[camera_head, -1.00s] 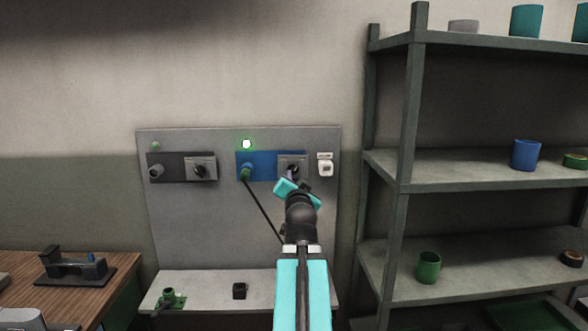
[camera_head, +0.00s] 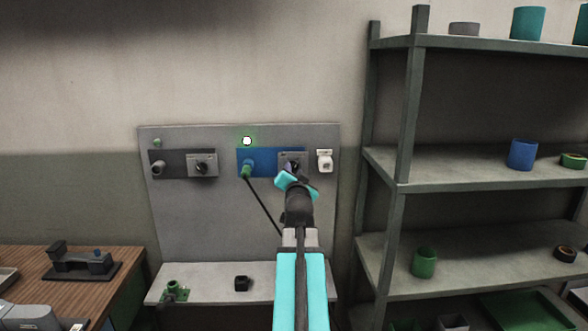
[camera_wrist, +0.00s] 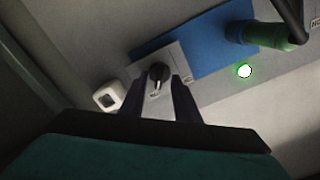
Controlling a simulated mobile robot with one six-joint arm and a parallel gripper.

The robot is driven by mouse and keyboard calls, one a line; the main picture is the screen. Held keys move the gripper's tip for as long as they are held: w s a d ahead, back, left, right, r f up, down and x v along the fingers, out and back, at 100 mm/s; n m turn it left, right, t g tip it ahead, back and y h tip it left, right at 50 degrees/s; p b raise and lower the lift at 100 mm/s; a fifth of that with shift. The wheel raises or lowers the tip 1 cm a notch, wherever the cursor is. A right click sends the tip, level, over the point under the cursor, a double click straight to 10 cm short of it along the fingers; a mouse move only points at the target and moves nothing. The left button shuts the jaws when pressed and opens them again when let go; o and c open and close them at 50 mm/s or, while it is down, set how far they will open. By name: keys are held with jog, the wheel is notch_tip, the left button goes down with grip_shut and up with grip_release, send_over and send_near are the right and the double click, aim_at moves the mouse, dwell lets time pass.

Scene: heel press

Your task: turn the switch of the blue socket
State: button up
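The blue socket (camera_head: 262,160) is on the grey wall panel, with a green plug (camera_head: 246,170) and its dark cable in it. It also shows in the wrist view (camera_wrist: 205,45). Its switch is a black rotary knob (camera_wrist: 158,73) on a grey plate (camera_wrist: 186,66). My gripper (camera_wrist: 158,85) is open at this switch, with one dark finger on each side of the knob; I cannot tell whether they touch it. In the head view my gripper (camera_head: 291,170) partly hides the switch. A lamp (camera_head: 247,141) above the blue socket glows green.
A dark socket with its own switch (camera_head: 202,167) is to the left on the panel (camera_head: 190,220). A white fitting (camera_head: 324,161) is just right of the blue socket's switch. A shelf rack (camera_head: 400,130) stands at the right, a wooden table (camera_head: 110,285) at the left.

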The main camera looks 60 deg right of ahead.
jog(key=shift+x, duration=0.9)
jog(key=shift+c, duration=0.4)
grip_shut()
